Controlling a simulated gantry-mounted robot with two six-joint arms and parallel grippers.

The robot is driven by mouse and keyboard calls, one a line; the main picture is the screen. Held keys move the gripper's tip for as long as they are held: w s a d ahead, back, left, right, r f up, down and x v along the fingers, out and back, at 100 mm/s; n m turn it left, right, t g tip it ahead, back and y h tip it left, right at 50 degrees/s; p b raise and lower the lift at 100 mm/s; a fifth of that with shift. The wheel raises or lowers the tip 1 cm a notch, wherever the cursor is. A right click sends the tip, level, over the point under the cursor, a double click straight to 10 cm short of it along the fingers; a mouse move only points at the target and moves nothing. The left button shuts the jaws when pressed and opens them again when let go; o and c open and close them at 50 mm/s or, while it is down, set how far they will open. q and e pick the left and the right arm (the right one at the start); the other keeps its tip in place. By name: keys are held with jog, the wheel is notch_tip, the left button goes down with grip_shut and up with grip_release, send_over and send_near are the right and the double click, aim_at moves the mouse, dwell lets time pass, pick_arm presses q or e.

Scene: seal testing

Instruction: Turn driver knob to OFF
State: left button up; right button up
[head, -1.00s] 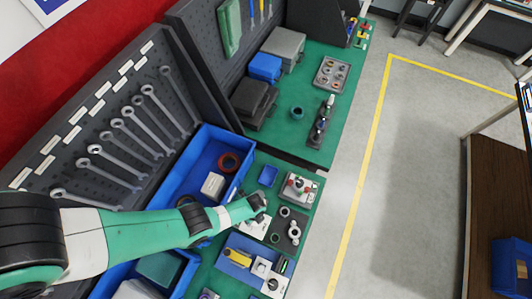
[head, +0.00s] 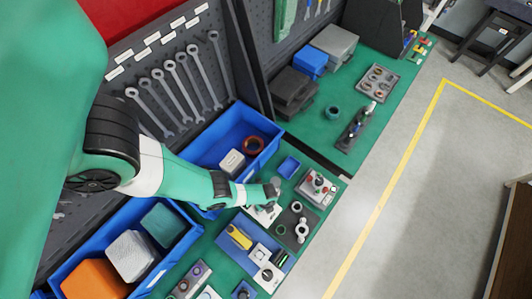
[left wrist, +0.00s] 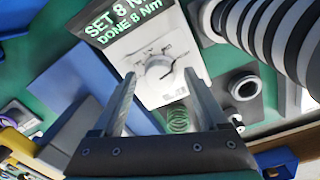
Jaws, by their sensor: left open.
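A box with red buttons and a dark knob (head: 317,185) stands on the green bench in the head view. My left gripper (head: 272,192) is low over the bench, left of the box. In the left wrist view its fingers (left wrist: 160,82) are apart with nothing gripped. My right gripper is not in view.
A grey plate with rings (head: 294,228) lies close to the gripper. A blue tray with a yellow tool (head: 238,237) is below it. Blue bins (head: 212,150) stand behind. A large ridged black-and-white thing (left wrist: 275,38) fills the wrist view's upper right; I cannot identify it.

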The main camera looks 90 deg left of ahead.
pick_arm(q)
grip_shut()
dwell(0.3)
jog(key=shift+n, duration=0.3)
jog(key=n, duration=0.4)
jog(key=shift+n, duration=0.3)
jog(key=n, duration=0.6)
jog(key=shift+b, duration=0.35)
jog(key=n, duration=0.6)
jog(key=shift+a+n+t, duration=0.1)
jog(key=shift+n+t, duration=0.2)
jog(key=shift+t, duration=0.1)
jog(key=n, duration=0.5)
jog(key=shift+s+n, duration=0.1)
jog(key=shift+n, duration=0.3)
